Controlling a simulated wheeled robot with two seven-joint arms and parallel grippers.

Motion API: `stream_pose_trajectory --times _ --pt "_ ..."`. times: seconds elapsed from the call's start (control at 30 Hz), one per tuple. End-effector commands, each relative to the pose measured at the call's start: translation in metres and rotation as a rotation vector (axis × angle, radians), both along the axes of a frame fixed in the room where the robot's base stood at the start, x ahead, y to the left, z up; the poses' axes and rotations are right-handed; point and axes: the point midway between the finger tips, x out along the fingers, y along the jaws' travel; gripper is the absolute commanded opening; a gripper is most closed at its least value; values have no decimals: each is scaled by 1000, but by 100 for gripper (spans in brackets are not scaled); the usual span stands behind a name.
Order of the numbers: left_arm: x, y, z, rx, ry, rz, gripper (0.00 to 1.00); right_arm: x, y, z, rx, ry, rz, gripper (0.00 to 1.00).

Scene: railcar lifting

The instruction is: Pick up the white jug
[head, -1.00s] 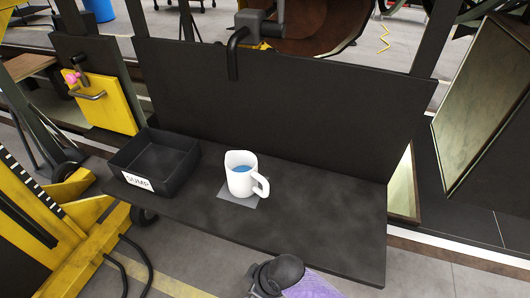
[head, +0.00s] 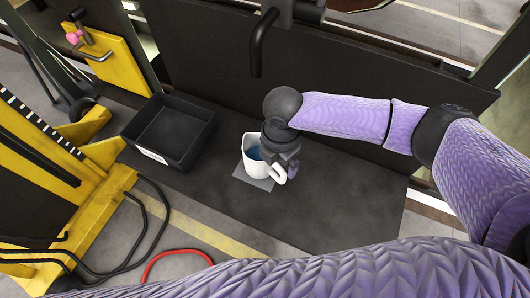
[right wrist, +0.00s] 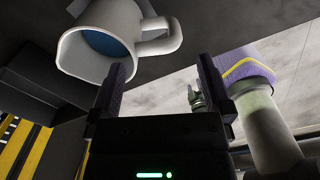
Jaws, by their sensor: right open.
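The white jug (head: 252,163) stands upright on a grey square mat (head: 254,180) on the dark bench, with blue liquid inside. It also shows in the right wrist view (right wrist: 105,45), with its handle (right wrist: 160,38) toward the gripper. My right gripper (head: 285,168) is at the jug's handle side in the head view, covering part of the jug. My left gripper is not in view.
A black open tray (head: 205,135) with a white label stands left of the jug on the bench (head: 335,190). A dark back panel rises behind, with a black spout (head: 258,45) above. The bench right of the jug is clear.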

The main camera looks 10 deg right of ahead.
Motion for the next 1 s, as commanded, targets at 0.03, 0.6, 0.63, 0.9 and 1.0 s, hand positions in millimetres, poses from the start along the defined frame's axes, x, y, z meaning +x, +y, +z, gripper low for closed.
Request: stream_pose_trajectory --times 0.03,0.6,0.63,0.9,1.0 --pt "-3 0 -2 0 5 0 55 0 0 -8 1 1 -1 100" --pt "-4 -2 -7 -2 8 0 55 1 -2 -64 2 -3 -1 96" --pt "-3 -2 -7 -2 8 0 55 1 -2 -64 2 -3 -2 89" --pt "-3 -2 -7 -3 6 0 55 1 -1 -63 3 -3 -2 32" --pt "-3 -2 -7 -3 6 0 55 1 -1 -63 3 -3 -2 11"
